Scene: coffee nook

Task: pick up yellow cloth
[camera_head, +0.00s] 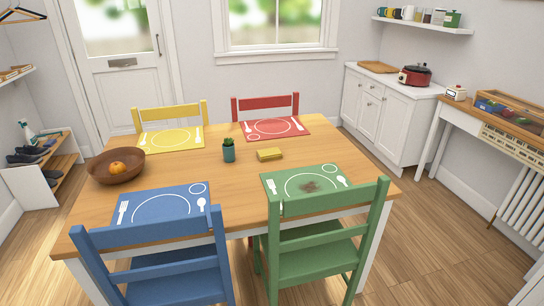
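A small yellow cloth (270,154), folded into a block, lies on the wooden dining table (212,172) near its middle. It sits between the red placemat and the green placemat, just right of a small potted plant. Nothing touches it. Neither of my grippers shows in the head view.
A teal potted plant (229,150) and a brown bowl (117,167) with orange fruit stand on the table. Yellow, red, blue and green chairs surround it; the green chair (318,240) and blue chair (165,262) block the near edge. Brown crumbs (311,186) lie on the green placemat (281,181).

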